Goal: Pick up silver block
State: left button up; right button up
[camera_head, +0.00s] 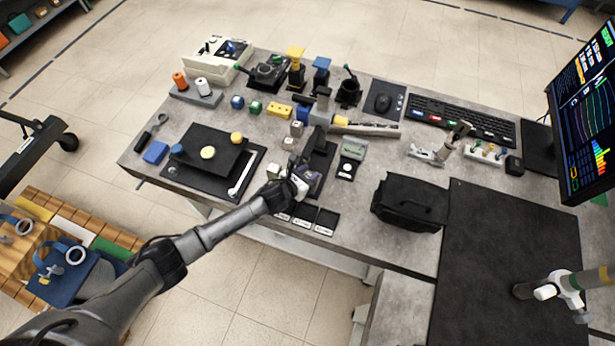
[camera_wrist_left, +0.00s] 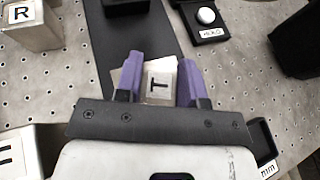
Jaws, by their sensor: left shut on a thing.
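My left gripper (camera_head: 302,186) is over the front edge of the workbench, near the small black trays. Another pale block marked R (camera_wrist_left: 35,28) stands at the upper left of the wrist view. My right gripper is not in view.
Small labelled black trays (camera_head: 325,219) line the bench edge. A black bag (camera_head: 411,203) stands to the right. A dark plate with a wrench (camera_head: 242,172) lies to the left. A grey device (camera_head: 352,150) stands close to the gripper. The black mat (camera_head: 490,250) at right is largely clear.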

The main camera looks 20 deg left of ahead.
pick_arm(q)
jog(key=shift+c, duration=0.7)
jog(key=shift+r, duration=0.1)
